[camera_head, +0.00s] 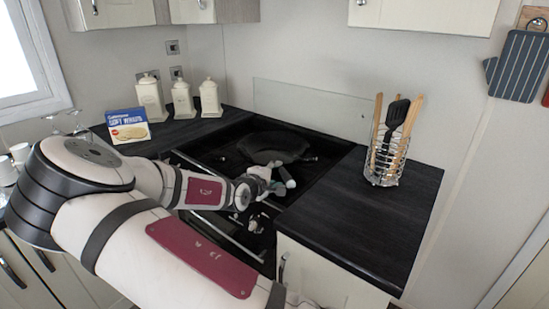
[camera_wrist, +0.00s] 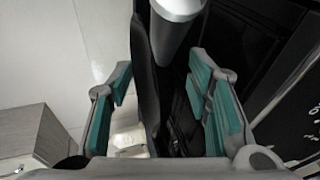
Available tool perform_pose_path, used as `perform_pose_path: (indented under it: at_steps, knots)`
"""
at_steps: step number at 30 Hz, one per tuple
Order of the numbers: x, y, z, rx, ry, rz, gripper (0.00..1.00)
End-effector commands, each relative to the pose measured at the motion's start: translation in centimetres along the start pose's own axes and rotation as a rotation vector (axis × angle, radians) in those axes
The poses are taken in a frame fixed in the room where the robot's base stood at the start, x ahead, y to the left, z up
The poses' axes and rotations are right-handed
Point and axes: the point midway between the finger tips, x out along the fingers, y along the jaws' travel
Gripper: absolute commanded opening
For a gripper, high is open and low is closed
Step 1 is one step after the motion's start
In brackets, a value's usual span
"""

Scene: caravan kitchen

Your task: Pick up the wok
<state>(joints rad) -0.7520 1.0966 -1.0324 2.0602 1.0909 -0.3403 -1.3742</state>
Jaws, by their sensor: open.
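The wok (camera_head: 272,147) is a dark, shallow pan on the black hob at the back of the counter. My gripper (camera_head: 277,181) is at the near side of the wok and partly hides the hob front. In the wrist view my gripper (camera_wrist: 163,108) is open, with teal pads wide apart.
A wire utensil holder (camera_head: 383,163) stands on the dark worktop (camera_head: 365,215) to the right. White canisters (camera_head: 183,100) and a blue box (camera_head: 128,126) stand to the left. A glass panel (camera_head: 308,110) rises behind the hob. The right worktop's front is clear.

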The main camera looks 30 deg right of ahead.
Motion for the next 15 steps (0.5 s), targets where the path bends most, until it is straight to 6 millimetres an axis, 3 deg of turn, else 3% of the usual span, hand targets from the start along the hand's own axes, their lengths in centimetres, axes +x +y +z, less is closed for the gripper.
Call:
perform_pose_path:
  at_steps: [8,15]
  knots:
    - [1.5,-0.1,0.2,0.000,-0.001,0.000,0.45]
    - [4.5,-0.4,0.5,0.002,-0.002,0.000,0.45]
